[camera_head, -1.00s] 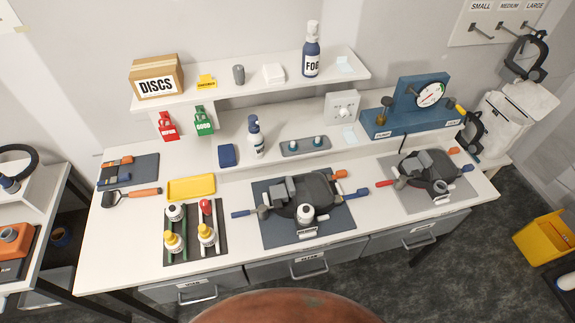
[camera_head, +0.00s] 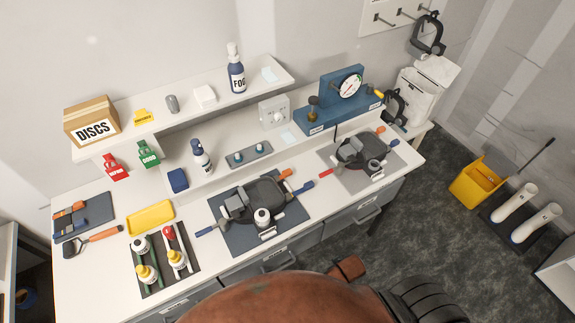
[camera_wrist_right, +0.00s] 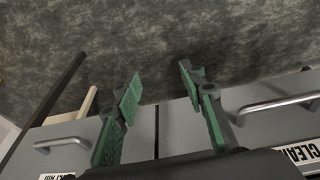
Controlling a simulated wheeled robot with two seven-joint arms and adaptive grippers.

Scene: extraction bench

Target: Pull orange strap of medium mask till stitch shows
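A dark face mask (camera_head: 268,191) lies on a blue-grey mat at the bench's middle, with an orange strap end (camera_head: 287,173) at its upper right and blue ends (camera_head: 206,231) at its sides. I cannot read which is medium. In the right wrist view my right gripper (camera_wrist_right: 160,75) is open and empty, its green-padded fingers above the floor and drawer fronts. My left gripper is not in view.
Bottles stand on a dark tray (camera_head: 154,284) at the bench's front left. A yellow tray (camera_head: 150,217) lies behind them. A gauge stand (camera_head: 343,98) is at the back right. Drawer handles (camera_wrist_right: 276,105) project from the front. A yellow bucket (camera_head: 476,183) stands on the floor.

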